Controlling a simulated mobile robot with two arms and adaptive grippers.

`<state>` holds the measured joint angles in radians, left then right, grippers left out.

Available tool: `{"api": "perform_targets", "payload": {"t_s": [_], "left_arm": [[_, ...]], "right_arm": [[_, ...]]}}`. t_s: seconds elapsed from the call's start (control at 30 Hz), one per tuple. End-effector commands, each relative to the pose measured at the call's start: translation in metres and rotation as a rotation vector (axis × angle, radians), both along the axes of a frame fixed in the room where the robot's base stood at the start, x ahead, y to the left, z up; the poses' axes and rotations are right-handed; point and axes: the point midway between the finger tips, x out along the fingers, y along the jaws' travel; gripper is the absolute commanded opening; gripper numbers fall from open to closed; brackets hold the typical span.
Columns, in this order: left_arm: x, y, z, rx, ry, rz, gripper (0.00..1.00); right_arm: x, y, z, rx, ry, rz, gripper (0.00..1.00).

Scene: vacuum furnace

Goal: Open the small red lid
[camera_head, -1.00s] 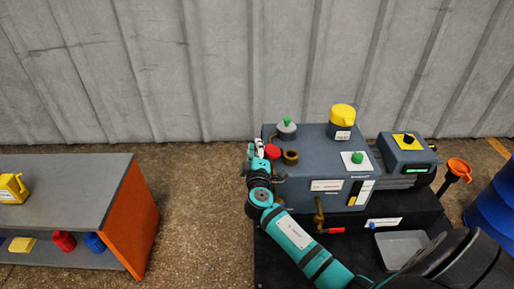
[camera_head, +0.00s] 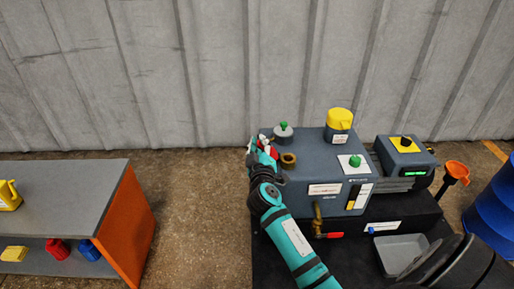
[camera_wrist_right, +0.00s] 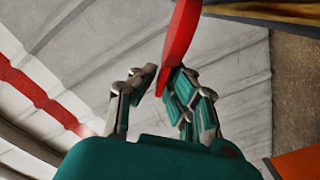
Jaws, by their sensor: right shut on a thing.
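The small red lid (camera_head: 274,153) shows at the left end of the grey machine (camera_head: 312,172), just left of an open brass ring-shaped neck (camera_head: 288,160). My right gripper (camera_head: 264,143) is beside the lid and partly hides it. In the right wrist view the lid (camera_wrist_right: 181,45) appears as a red disc seen nearly edge-on, with its lower end between the fingertips of my right gripper (camera_wrist_right: 162,80). The gripper is shut on it. How the lid joins the machine cannot be seen. My left gripper is not in view.
A green-topped knob (camera_head: 283,131) and a yellow cap (camera_head: 339,119) stand on the machine near the arm. A brass valve with a red handle (camera_head: 331,235) sticks out in front. A grey bench (camera_head: 70,190) stands left, with free floor between.

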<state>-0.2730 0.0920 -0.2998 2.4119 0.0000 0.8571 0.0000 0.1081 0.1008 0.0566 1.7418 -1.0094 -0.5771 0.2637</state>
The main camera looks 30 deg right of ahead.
Motion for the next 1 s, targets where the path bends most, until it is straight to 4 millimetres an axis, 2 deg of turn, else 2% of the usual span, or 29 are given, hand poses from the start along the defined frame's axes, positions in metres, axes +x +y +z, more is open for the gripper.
{"api": "perform_targets", "payload": {"t_s": [0.2, 0.67, 0.7, 0.87, 1.0], "left_arm": [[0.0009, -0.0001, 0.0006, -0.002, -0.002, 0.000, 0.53], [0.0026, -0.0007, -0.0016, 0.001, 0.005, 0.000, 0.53], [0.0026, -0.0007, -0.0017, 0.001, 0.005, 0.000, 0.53], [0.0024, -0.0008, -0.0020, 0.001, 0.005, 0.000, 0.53], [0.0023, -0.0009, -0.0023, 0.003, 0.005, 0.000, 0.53]], "right_arm": [[-0.0025, -0.0031, 0.0030, 0.059, -0.034, -0.001, 0.00], [-0.0031, -0.0041, 0.0037, 0.074, -0.043, -0.001, 0.00], [-0.0031, -0.0041, 0.0037, 0.073, -0.042, -0.001, 0.11], [-0.0029, -0.0041, 0.0040, 0.073, -0.042, -0.001, 0.32], [-0.0028, -0.0042, 0.0043, 0.072, -0.043, 0.000, 0.32]]}}
